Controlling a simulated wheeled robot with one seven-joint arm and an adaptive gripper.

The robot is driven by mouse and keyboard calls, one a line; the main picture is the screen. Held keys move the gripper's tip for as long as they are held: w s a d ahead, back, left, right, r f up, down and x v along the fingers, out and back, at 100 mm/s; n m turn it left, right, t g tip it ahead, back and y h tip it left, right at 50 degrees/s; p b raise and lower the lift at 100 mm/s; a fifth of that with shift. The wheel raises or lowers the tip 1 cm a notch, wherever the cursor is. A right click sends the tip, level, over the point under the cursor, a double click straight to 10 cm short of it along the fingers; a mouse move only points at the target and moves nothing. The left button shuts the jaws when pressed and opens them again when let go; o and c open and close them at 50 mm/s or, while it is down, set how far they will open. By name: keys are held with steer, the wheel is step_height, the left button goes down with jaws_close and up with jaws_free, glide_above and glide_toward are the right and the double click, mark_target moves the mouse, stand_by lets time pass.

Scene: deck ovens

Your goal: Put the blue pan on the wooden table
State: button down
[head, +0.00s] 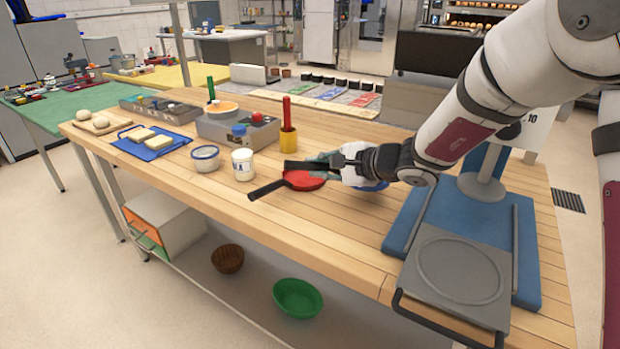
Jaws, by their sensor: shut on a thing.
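My gripper (328,165) is in the middle of the head view, over the wooden table (330,230), shut on the blue pan's dark handle (297,165). The end of this handle sticks out to the left of the fingers. The blue pan (373,187) shows only as a blue edge below my wrist; the rest is hidden by my arm. I cannot tell whether the pan touches the table. A red pan (304,181) with a black handle lies on the table just below and left of my gripper.
A white jar (243,164), a glass bowl (206,158) and a yellow holder (288,140) with a red-handled tool stand left of my gripper. A scale-like device (456,266) on a blue base fills the table's right end. The table's front middle is clear.

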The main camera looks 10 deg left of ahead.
steer(key=shift+f, duration=2.4)
steer(key=shift+f+b, duration=0.1)
steer(key=shift+b, duration=0.3)
steer(key=c, duration=1.6)
jaws_free()
steer(key=shift+o, duration=0.2)
steer(key=shift+s+d+r, duration=0.1)
steer(key=shift+d+r, duration=0.15)
steer(key=shift+d, duration=0.05)
steer(key=p+v, duration=0.1)
steer(key=v, duration=1)
steer(key=shift+s+d, duration=0.1)
steer(key=shift+s, duration=0.1)
steer(key=shift+r, duration=0.1)
